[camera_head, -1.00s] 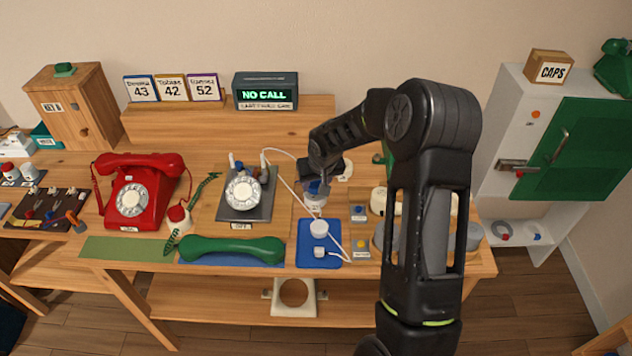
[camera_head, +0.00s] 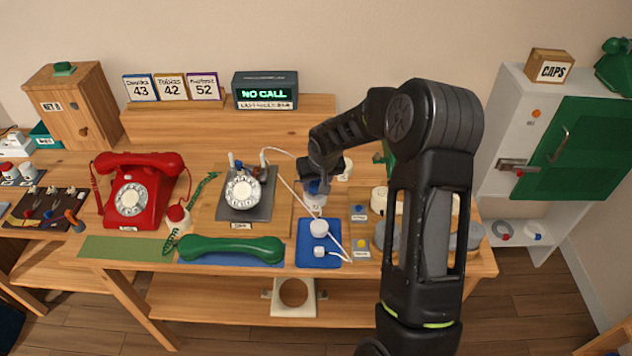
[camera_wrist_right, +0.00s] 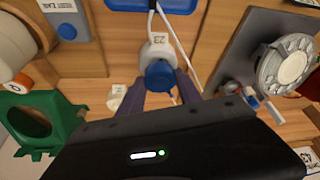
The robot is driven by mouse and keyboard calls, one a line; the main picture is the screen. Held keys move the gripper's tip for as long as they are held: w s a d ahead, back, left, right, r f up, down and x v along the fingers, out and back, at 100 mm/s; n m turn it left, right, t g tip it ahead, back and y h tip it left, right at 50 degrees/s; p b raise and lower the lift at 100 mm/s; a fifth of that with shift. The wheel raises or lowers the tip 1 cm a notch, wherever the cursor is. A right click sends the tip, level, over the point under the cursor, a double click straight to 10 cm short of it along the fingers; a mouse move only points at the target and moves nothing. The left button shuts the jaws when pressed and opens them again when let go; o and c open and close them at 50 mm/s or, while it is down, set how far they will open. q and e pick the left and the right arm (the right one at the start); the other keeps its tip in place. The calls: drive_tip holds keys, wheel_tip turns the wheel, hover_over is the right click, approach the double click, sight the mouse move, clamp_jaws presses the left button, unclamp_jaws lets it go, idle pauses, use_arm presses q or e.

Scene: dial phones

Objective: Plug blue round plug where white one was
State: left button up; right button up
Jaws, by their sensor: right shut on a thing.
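My right gripper (camera_head: 315,188) is shut on the blue round plug, (camera_wrist_right: 160,74) which shows between its two fingers in the right wrist view. The plug is directly at a white round piece marked 23 (camera_wrist_right: 156,48); it also shows in the head view (camera_head: 315,203). I cannot tell how deep the plug sits in it. A white round piece (camera_head: 319,227) and a small white square piece (camera_head: 319,252) lie on the blue mat (camera_head: 306,258), with a white cord beside them. My left gripper is not in view.
A dial phone base (camera_head: 243,200) stands left of the gripper, with the green handset (camera_head: 230,250) in front. A red phone (camera_head: 138,192) is farther left. A board with blue and yellow buttons (camera_head: 360,226) is close on the right. A green piece (camera_wrist_right: 35,125) shows in the wrist view.

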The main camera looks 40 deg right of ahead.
drive_tip(key=shift+b, duration=0.55)
idle(0.9)
drive_tip(key=shift+f+b, duration=0.7)
drive_tip(key=o, duration=1.3)
drive_tip(key=shift+c, duration=0.2)
drive_tip(key=b+v, duration=0.1)
drive_tip(key=v, duration=0.7)
